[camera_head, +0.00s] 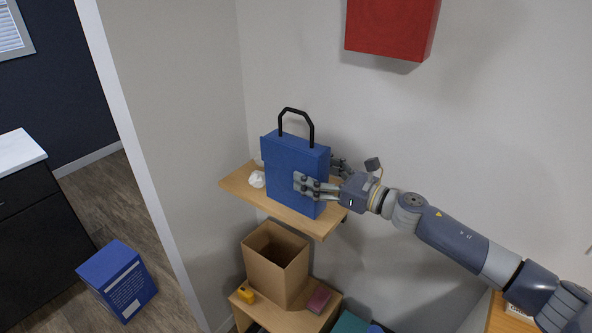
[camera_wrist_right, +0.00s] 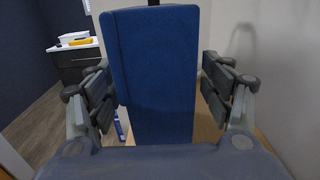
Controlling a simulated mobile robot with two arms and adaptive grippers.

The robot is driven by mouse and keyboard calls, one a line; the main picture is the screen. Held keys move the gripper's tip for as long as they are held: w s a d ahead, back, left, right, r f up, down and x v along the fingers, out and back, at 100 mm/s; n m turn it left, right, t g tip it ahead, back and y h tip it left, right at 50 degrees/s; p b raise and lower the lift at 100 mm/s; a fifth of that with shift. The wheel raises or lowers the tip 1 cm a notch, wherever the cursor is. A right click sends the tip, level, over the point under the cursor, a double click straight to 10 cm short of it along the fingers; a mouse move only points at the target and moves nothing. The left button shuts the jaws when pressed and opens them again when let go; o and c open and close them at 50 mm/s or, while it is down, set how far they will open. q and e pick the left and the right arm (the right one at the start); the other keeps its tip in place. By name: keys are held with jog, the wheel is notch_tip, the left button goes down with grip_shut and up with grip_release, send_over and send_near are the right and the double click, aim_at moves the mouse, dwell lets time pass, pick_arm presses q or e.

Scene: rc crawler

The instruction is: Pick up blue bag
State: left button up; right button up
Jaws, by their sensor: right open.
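The blue bag (camera_head: 290,168) stands upright on a wooden wall shelf (camera_head: 240,183), with its black handle (camera_head: 297,112) raised on top. My right gripper (camera_head: 325,175) comes in from the right at the bag's right end. One finger is in front of the bag and the other is behind it. In the right wrist view the bag (camera_wrist_right: 153,75) fills the space between the open fingers (camera_wrist_right: 160,100). A gap shows on the right side; on the left, a finger lies close to the bag's edge, and I cannot tell if it touches. My left gripper is not in view.
A white crumpled item (camera_head: 257,179) lies on the shelf left of the bag. Below are an open cardboard box (camera_head: 275,262), a yellow item (camera_head: 245,294) and a dark red item (camera_head: 318,299). A red box (camera_head: 392,25) hangs above. A blue box (camera_head: 118,280) stands on the floor.

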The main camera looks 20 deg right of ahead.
aim_at(283, 154)
jog(key=p+x, duration=0.1)
jog(key=x, duration=0.3)
jog(key=shift+f, duration=0.1)
jog(key=c, duration=1.4)
jog(key=shift+o, duration=0.2)
